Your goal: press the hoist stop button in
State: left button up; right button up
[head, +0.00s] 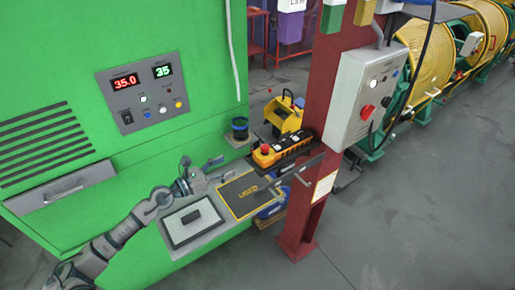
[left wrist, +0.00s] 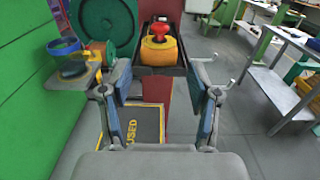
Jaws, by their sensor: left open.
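The hoist pendant (head: 283,149) is a long yellow-orange and black box lying on a dark shelf on the red column. Its red mushroom stop button (head: 264,148) sits at the end towards my left gripper (head: 224,168). In the left wrist view the red button (left wrist: 160,28) stands up from the yellow pendant end (left wrist: 159,52), ahead of my left gripper (left wrist: 160,80) and between the lines of its fingers. The left gripper is open and empty, apart from the button. My right gripper does not show.
The red column (head: 335,90) carries a grey control box (head: 362,95) with its own red knob. A green machine cabinet (head: 60,100) stands left. Below the gripper are a tray marked USED (head: 248,194) and a white-topped tray (head: 190,222). A dark blue cup (head: 240,128) stands near the shelf.

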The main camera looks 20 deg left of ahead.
pick_arm(q)
jog(key=p, duration=0.3)
send_near(262, 146)
jog(key=w+d, duration=0.1)
jog(key=d, duration=0.1)
jog(key=x, duration=0.5)
jog(key=p+x, duration=0.1)
jog(key=x, duration=0.1)
jog(key=shift+w+a+f, duration=0.15)
jog(key=shift+w+f, duration=0.15)
jog(key=shift+w, duration=0.3)
jog(key=shift+w+d, duration=0.35)
jog(key=shift+d, duration=0.25)
grip_shut()
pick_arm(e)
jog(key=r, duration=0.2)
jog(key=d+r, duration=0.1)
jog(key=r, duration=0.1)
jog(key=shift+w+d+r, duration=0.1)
